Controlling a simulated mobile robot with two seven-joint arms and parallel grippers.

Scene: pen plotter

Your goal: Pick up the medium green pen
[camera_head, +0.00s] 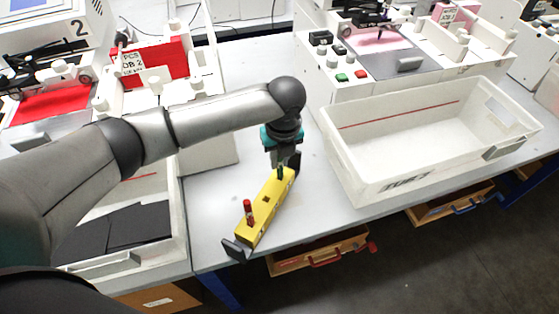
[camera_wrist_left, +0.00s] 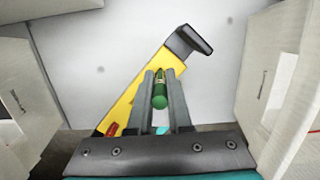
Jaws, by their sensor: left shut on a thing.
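The green pen (camera_head: 280,174) stands in the yellow holder (camera_head: 262,208), near its far end. It also shows in the left wrist view (camera_wrist_left: 160,92), between the fingers of my left gripper (camera_wrist_left: 162,98). My left gripper (camera_head: 284,160) points down over the far end of the holder and is shut on the green pen. The pen's lower part is hidden in the head view, and it still appears to be at the holder. A red pen (camera_head: 248,211) stands upright near the holder's near end. My right gripper is not in view.
A white bin (camera_head: 352,177) stands to the right of the holder, and another bin (camera_head: 182,222) with black sheets stands to the left. Plotter machines (camera_head: 410,65) stand at the back. The table's front edge is close to the holder's near end.

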